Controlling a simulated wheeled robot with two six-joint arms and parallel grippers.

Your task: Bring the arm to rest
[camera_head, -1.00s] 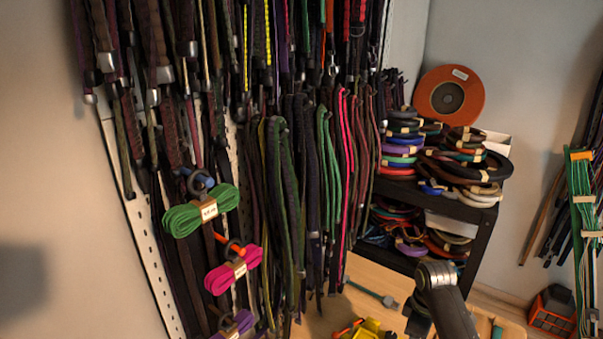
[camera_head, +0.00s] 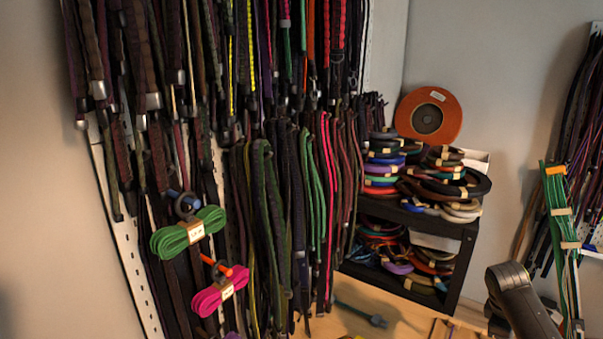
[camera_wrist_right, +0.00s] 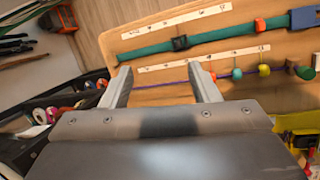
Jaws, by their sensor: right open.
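In the right wrist view my right gripper (camera_wrist_right: 164,84) is open, its two fingers apart with nothing between them. It points toward a wooden board (camera_wrist_right: 150,42) that carries a teal strap (camera_wrist_right: 215,40), a purple cord (camera_wrist_right: 172,84) and pale marked strips. How far the fingers are from the board I cannot tell. In the head view a dark link of my arm (camera_head: 522,300) shows at the lower right, and no gripper jaws show there. My left gripper is in neither view.
Hanging cords and straps (camera_head: 290,190) fill the wall at left and middle, with green (camera_head: 172,240) and pink (camera_head: 208,300) bundles. A black shelf (camera_head: 455,235) holds coiled cords. A rack of green cords (camera_head: 562,230) stands at right. A wooden tabletop (camera_head: 345,290) shows low in the middle.

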